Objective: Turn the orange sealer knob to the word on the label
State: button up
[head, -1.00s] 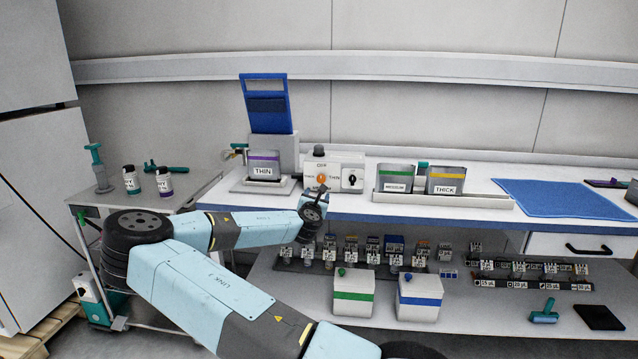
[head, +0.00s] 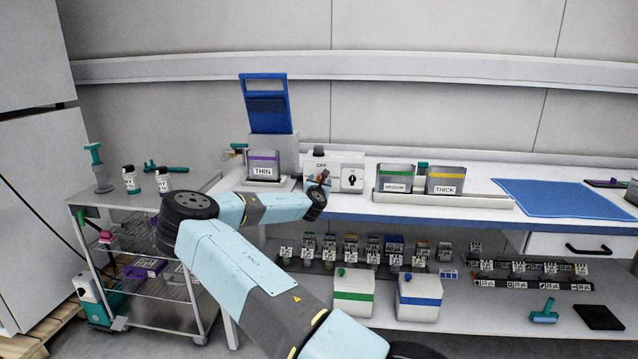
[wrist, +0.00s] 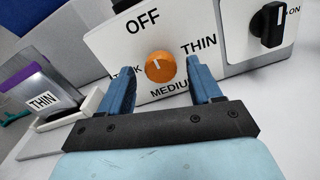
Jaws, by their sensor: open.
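The orange sealer knob (wrist: 160,67) sits on a white panel (wrist: 108,46) in the wrist view. Its pale mark points up toward OFF. The panel reads OFF, THIN, MEDIUM and a partly hidden word at left, ending in K. My gripper (wrist: 161,80) is open, with one blue finger on each side of the knob; I cannot tell whether they touch it. In the head view my gripper (head: 317,188) is at the control box (head: 345,160) and mostly hides the knob. A purple-banded tin (head: 263,167) labelled THIN stands left of the box.
A black switch (wrist: 268,25) marked ON is right of the knob. Tins labelled MEDIUM (head: 395,178) and THICK (head: 445,180) stand in a tray on the right. A blue mat (head: 560,198) lies farther right. A cart (head: 135,195) stands left.

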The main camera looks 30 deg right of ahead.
jog(key=shift+w+d, duration=0.3)
jog(key=shift+w, duration=0.1)
jog(key=shift+a, duration=0.1)
jog(key=c, duration=1)
jog(key=shift+c, duration=0.2)
